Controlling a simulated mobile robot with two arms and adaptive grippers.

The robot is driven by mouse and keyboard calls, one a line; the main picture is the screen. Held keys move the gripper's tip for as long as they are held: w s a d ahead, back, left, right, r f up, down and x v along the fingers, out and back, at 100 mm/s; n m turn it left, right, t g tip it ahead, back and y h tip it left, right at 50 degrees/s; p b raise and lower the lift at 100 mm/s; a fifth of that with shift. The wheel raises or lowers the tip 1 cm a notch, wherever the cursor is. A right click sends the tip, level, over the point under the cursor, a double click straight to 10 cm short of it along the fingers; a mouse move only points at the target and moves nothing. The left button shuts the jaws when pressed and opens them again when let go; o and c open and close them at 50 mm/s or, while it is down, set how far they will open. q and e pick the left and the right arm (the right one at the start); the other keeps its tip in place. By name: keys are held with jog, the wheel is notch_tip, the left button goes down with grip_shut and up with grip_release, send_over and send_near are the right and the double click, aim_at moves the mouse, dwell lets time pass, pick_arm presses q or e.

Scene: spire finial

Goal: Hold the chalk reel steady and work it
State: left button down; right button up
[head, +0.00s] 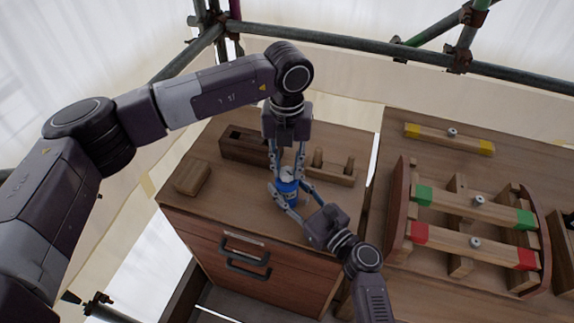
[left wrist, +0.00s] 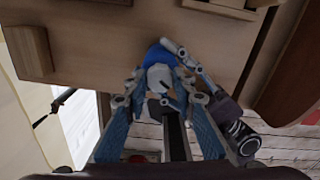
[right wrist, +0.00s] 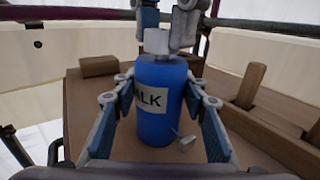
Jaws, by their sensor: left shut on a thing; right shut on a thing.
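The chalk reel (head: 287,190) is a blue bottle-shaped body with a white cap, upright on the wooden cabinet top. Its partly visible label, reading "ALK", shows in the right wrist view (right wrist: 150,102). My left gripper (head: 287,174) comes down from above and is shut on the white cap (right wrist: 157,41). My right gripper (head: 289,197) comes in low from the front right and is shut on the blue body, one finger on each side. A small grey piece (right wrist: 184,141) shows low on the reel's front. In the left wrist view the cap (left wrist: 160,77) sits between the left fingers.
A wooden block (head: 191,177) lies left of the reel. A dark open box (head: 243,144) and a pegged wooden rack (head: 332,171) stand behind it. To the right, beyond a gap, a bench holds a frame with green-ended (head: 475,206) and red-ended (head: 470,246) bars.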

pick_arm(q)
jog(key=m, duration=0.3)
jog(key=shift+m, duration=0.4)
jog(key=m, duration=0.3)
jog(key=shift+m, duration=0.3)
jog(key=m, duration=0.3)
jog(key=shift+m, duration=0.4)
jog(key=m, duration=0.3)
jog(key=shift+m, duration=0.3)
jog(key=m, duration=0.3)
jog(key=shift+m, duration=0.3)
pick_arm(e)
jog(key=shift+f, duration=0.1)
pick_arm(q)
jog(key=m, duration=0.3)
jog(key=shift+m, duration=0.3)
jog(key=m, duration=0.3)
jog(key=shift+m, duration=2.1)
